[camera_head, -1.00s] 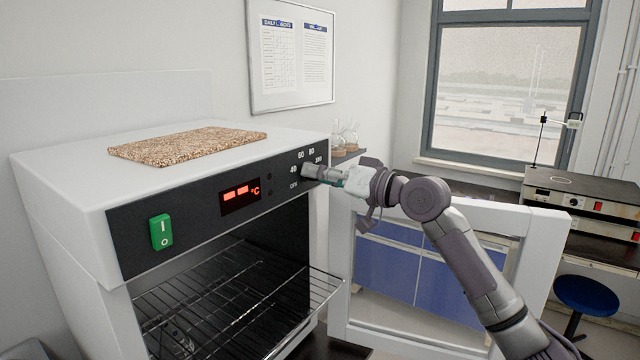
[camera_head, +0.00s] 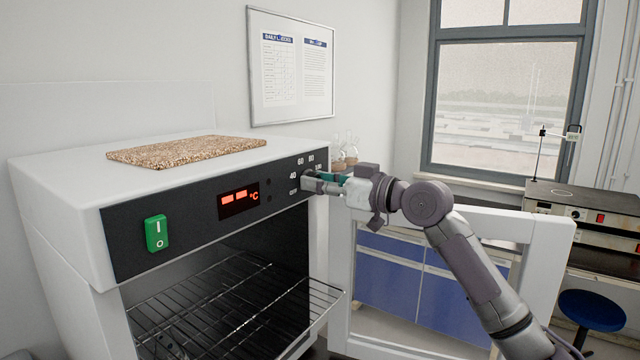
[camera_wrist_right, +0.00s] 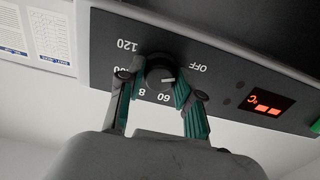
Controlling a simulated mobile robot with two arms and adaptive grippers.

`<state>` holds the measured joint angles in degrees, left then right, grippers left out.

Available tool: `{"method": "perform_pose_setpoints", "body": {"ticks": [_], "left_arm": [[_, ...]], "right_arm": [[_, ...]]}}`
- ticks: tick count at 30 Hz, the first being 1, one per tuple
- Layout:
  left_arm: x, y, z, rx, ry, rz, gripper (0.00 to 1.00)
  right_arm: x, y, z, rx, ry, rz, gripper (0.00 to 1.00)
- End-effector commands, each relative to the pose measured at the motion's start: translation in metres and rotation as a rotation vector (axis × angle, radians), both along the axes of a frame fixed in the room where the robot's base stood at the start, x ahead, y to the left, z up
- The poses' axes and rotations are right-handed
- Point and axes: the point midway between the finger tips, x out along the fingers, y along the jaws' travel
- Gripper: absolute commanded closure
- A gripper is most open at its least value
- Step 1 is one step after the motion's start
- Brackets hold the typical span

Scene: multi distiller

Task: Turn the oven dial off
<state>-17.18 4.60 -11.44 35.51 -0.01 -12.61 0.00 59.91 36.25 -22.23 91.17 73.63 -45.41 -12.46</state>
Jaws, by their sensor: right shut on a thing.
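The oven (camera_head: 60,215) stands at the left in the head view, with a black control panel (camera_head: 190,215) along its front top. The oven dial (camera_wrist_right: 159,76) is a black round knob ringed by OFF and temperature numbers. In the right wrist view its white pointer line is turned toward the right, between 60 and OFF. My right gripper (camera_head: 325,183) is at the panel's right end, and it also shows in the right wrist view (camera_wrist_right: 158,88). Its two green-padded fingers are shut on the dial from both sides. In the head view the gripper mostly hides the dial. My left gripper is out of view.
The oven door (camera_head: 545,250) stands open to the right, under my right arm. A wire rack (camera_head: 230,310) sticks out of the oven. A green power switch (camera_head: 157,233) is left of the red display (camera_head: 239,199). A cork-like mat (camera_head: 185,151) lies on top.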

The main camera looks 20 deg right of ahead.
Motion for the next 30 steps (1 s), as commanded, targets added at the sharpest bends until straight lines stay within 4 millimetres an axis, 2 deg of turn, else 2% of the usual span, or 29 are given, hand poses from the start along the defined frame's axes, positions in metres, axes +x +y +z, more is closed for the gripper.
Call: {"method": "perform_pose_setpoints", "body": {"ticks": [11, 12, 15, 25, 30], "left_arm": [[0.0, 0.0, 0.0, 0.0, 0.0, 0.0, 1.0], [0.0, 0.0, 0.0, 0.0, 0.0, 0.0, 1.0], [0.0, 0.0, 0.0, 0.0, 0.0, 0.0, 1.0], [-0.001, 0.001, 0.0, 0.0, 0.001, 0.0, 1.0], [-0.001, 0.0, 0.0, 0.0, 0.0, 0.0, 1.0]], "right_arm": [[0.0, 0.0, -0.001, -0.006, -0.002, -0.001, 1.0], [0.0, 0.0, -0.001, -0.006, -0.002, -0.001, 0.58], [0.0, 0.0, 0.0, -0.005, -0.002, 0.0, 0.42], [-0.001, -0.001, 0.0, -0.003, -0.002, -0.001, 0.4], [-0.015, -0.013, -0.001, -0.004, -0.002, -0.002, 0.4]]}}
